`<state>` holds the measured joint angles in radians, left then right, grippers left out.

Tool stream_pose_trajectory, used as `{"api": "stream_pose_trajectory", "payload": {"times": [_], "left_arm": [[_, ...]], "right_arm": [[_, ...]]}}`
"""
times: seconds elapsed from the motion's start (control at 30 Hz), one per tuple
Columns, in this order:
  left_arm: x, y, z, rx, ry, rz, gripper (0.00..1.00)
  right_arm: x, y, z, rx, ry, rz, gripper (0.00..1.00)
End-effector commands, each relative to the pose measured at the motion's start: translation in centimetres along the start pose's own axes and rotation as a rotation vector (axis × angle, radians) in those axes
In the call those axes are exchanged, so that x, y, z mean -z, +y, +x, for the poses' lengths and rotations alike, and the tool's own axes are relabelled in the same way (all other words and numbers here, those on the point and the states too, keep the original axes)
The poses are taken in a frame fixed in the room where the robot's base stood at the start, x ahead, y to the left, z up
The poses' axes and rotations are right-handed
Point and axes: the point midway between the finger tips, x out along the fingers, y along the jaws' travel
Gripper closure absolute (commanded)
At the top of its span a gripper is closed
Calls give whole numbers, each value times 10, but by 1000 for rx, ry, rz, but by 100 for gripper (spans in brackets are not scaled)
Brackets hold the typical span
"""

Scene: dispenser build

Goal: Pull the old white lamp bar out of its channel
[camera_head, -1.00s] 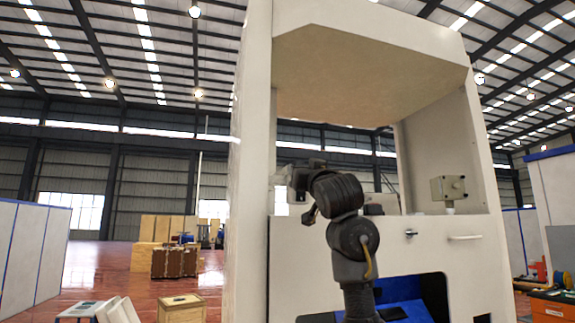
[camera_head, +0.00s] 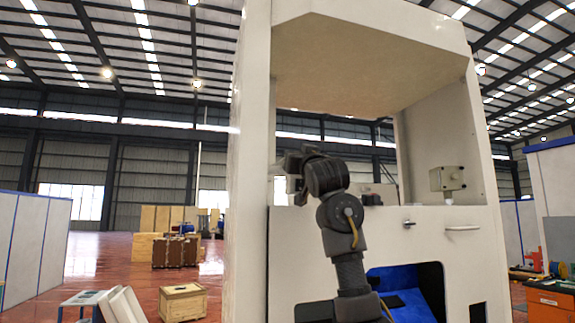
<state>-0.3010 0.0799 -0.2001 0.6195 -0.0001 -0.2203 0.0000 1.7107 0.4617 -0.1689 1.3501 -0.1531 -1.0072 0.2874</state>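The tall white dispenser cabinet (camera_head: 255,200) has an open bay with a beige ceiling (camera_head: 380,75). I cannot make out the white lamp bar or its channel. A dark arm, apparently my right, rises from the bottom in front of the cabinet. Its gripper (camera_head: 285,163) is at the left side of the bay, near the left wall. The fingers are small and partly hidden by the wrist, so I cannot tell whether they are open, shut or touching anything. My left gripper is not in view.
A grey box (camera_head: 447,178) stands at the bay's right side.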

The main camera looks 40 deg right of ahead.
Motion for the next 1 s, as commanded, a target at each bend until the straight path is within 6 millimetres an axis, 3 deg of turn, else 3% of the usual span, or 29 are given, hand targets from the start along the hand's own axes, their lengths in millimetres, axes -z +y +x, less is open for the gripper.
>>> {"api": "stream_pose_trajectory", "payload": {"times": [0.03, 0.1, 0.13, 0.37, 1.0], "left_arm": [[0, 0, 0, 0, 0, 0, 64], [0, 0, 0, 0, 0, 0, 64], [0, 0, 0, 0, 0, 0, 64], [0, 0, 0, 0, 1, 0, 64], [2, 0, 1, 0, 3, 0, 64]], "right_arm": [[0, 0, 0, 0, -1, 0, 83], [0, 0, 0, 1, 0, 0, 92], [1, 0, 0, 1, 1, 0, 63], [1, 0, 0, 1, 1, 0, 94], [1, 0, -2, 1, 0, 0, 94]]}}
